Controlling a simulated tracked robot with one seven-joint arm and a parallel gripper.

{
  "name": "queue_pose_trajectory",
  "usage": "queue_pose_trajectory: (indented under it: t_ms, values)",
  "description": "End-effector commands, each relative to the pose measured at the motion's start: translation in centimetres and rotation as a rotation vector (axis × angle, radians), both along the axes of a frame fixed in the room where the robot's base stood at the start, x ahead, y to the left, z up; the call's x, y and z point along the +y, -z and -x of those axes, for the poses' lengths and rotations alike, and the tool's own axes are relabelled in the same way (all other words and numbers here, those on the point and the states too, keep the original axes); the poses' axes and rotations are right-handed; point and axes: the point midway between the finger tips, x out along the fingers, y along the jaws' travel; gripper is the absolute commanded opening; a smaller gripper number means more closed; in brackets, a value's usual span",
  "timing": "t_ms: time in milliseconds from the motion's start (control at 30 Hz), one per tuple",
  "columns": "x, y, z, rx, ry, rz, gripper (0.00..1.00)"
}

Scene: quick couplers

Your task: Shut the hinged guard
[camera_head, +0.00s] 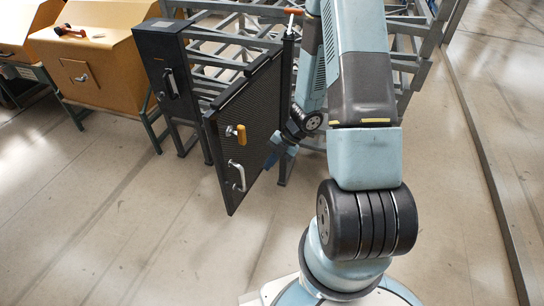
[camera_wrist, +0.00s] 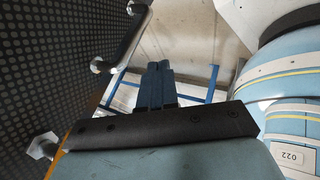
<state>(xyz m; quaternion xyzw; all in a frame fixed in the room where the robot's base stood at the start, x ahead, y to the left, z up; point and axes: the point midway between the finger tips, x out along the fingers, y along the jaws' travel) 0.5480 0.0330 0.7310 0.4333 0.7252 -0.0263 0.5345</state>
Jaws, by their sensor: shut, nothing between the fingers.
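The hinged guard (camera_head: 257,118) is a dark perforated panel, standing swung out at an angle from its grey frame in the head view. Its face carries a pale bar handle (camera_head: 237,176) and an orange-yellow knob (camera_head: 238,133). In the wrist view the gripper's fingers (camera_wrist: 159,82) are together and empty. The guard's perforated face (camera_wrist: 55,60) fills the left there, with the handle (camera_wrist: 124,40) left of the fingers, apart from them.
A dark upright box with a handle (camera_head: 170,84) stands left of the guard. Grey metal racks (camera_head: 405,65) stand behind. Orange-tan cabinets (camera_head: 100,65) are at the upper left. The floor (camera_head: 130,220) in front of the guard is clear.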

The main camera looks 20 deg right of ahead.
Motion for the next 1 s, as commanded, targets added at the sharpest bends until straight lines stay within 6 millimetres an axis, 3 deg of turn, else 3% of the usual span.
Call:
queue_pose_trajectory:
  t_ms: [300,600,1000]
  values:
    - [2.8,3.7,0.3,0.002,0.001,-0.001,0.0]
    - [5.5,3.5,-1.8,-0.001,0.001,0.001,0.0]
    - [5.9,3.5,-2.1,-0.001,0.002,0.001,0.0]
